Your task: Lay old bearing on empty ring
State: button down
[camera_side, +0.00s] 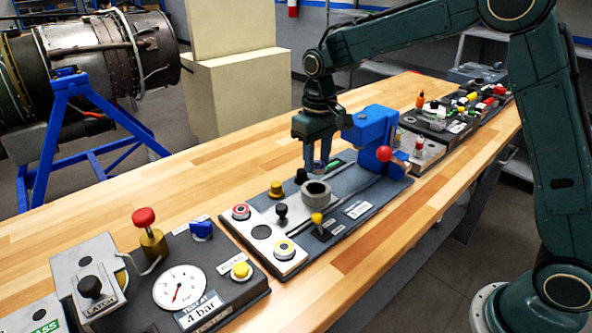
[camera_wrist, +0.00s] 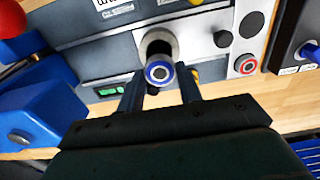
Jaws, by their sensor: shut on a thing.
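My gripper (camera_side: 316,166) points down above the grey round housing (camera_side: 316,194) on the middle board. In the wrist view it is shut on a bearing with a blue rim (camera_wrist: 158,73) and a dark centre, held between the two fingertips. The bearing overlaps the near edge of the housing (camera_wrist: 171,38) in that view; the gap between them is hard to judge. The dark empty ring (camera_side: 262,232) lies on the pale plate, between a red-rimmed bearing (camera_side: 241,211) and a yellow-rimmed bearing (camera_side: 285,249). The empty ring also shows in the wrist view (camera_wrist: 251,24).
A blue press block (camera_side: 371,138) with a red ball knob (camera_side: 385,154) stands close right of my gripper. Black knobs (camera_side: 281,211) and a yellow-topped lever (camera_side: 317,218) rise near the housing. A gauge panel (camera_side: 180,287) sits front left. Wood behind the board is clear.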

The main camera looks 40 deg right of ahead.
jog(key=shift+r, duration=1.35)
jog(key=a+f+n, duration=0.3)
jog(key=a+n, duration=0.1)
jog(key=a, duration=1.2)
jog(key=shift+s+a+f, duration=0.15)
jog(key=shift+s, duration=0.1)
jog(key=shift+f, duration=0.15)
jog(key=shift+f, duration=2.25)
